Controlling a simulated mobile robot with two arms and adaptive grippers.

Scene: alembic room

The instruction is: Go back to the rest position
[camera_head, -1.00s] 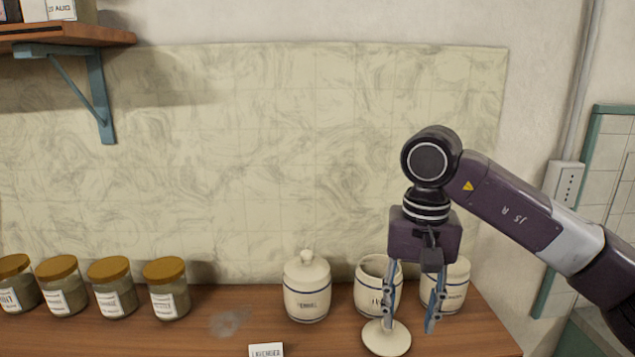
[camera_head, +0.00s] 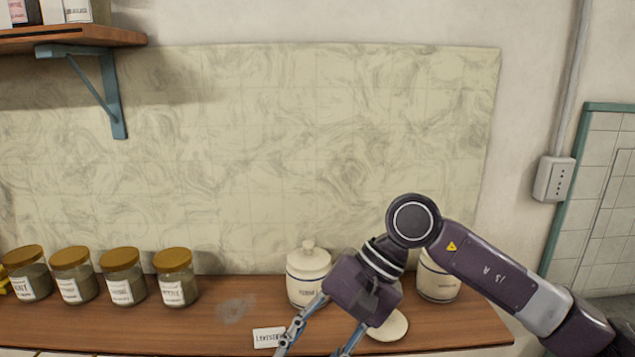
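My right gripper (camera_head: 318,345) is low in the head view, in front of the counter. Its two fingers are spread apart and point down to the left, with nothing seen between them. The fingertips run to the bottom edge of the picture. My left gripper is not in view.
On the wooden counter (camera_head: 480,330) stand a lidded white jar (camera_head: 308,275), another white jar (camera_head: 438,280) and a pale round lid (camera_head: 390,327). My gripper hides the middle jar. A label card (camera_head: 268,338) lies near the fingers. Several glass jars (camera_head: 122,278) line the left; a shelf (camera_head: 70,38) hangs above.

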